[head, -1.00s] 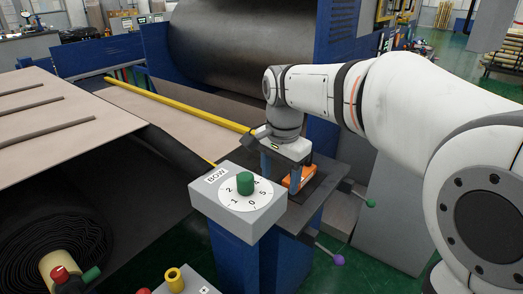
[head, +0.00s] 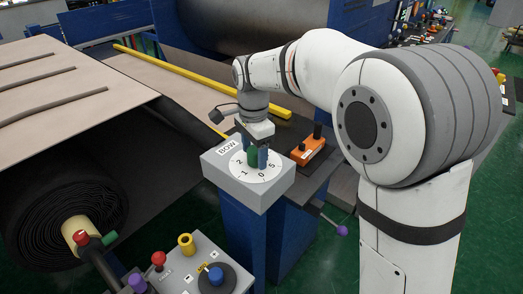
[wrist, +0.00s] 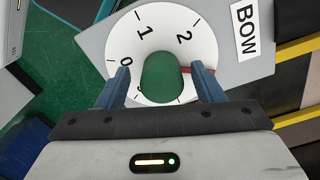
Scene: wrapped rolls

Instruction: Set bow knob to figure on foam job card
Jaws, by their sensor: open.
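The bow knob (head: 253,157) is a green knob on a white numbered dial (head: 240,172), set on a grey box labelled BOW (head: 222,183). My gripper (head: 257,158) is over the dial with its fingers pointing down around the knob. In the wrist view, the green knob (wrist: 165,78) lies between the two open blue fingers, with gaps on both sides. The dial (wrist: 150,28) shows 0, 1 and 2; a red mark (wrist: 200,70) lies right of the knob, just past the 2. Other figures are partly hidden by my gripper. I cannot make out a foam job card.
An orange block (head: 306,150) with black posts sits right of the dial box. A control panel (head: 205,258) with red, yellow and blue knobs is in front. A dark foam roll (head: 60,200) is at the left, and a yellow bar (head: 200,80) runs behind.

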